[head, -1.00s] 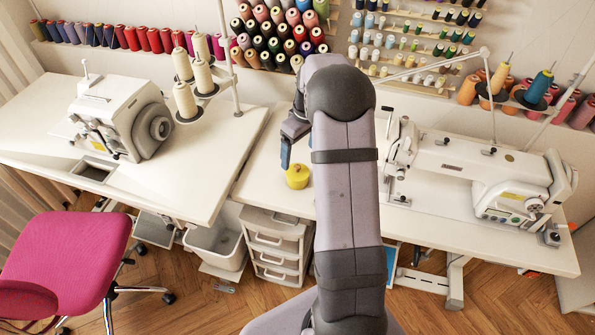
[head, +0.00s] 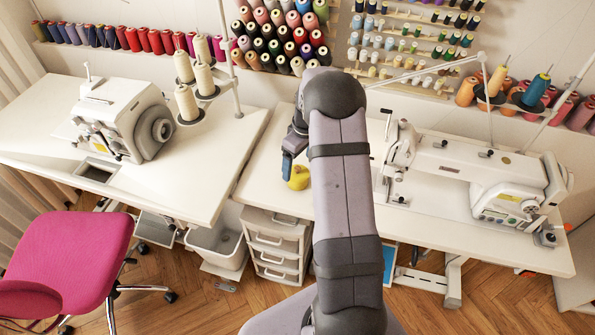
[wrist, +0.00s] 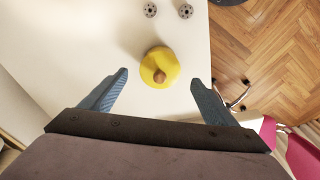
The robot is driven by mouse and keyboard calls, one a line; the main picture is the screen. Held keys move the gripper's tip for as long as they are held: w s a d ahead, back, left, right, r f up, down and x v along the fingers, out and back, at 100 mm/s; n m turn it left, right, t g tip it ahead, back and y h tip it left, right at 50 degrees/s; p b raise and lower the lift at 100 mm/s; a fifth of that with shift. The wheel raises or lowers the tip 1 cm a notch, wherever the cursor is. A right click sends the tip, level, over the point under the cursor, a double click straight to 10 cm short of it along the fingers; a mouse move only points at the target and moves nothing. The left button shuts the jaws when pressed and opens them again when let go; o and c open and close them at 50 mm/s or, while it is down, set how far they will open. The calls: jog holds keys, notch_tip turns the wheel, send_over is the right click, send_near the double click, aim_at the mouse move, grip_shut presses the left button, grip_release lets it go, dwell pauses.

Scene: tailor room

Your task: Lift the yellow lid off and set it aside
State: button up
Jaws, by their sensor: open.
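The yellow lid (head: 299,180) is on the white table, left of my arm in the head view. In the wrist view the lid (wrist: 166,57) is round, with a brown knob (wrist: 159,76) on top. What lies under the lid is hidden by it from above. My gripper (wrist: 158,78) is open, with one blue finger on each side of the lid and a gap on both sides. In the head view a blue finger (head: 287,167) partly covers the lid's left side. Nothing is held.
Two small metal discs (wrist: 150,10) lie on the table beyond the lid in the wrist view. A white sewing machine (head: 470,170) stands to the right and a serger (head: 120,118) on the left table. White table (wrist: 60,45) around the lid is bare.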

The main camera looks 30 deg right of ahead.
aim_at(298, 168)
jog(key=shift+w+f+p, duration=0.2)
jog(key=shift+f+p, duration=0.1)
jog(key=shift+f, duration=1.15)
jog(key=shift+c, duration=0.5)
jog(key=c, duration=1)
jog(key=shift+r, duration=0.1)
notch_tip(298, 168, up, 10)
jog(key=b, duration=0.3)
jog(key=w+a+f+b, duration=0.3)
jog(key=a, duration=0.7)
jog(key=shift+a+f+b, duration=0.3)
jog(key=shift+a+b, duration=0.1)
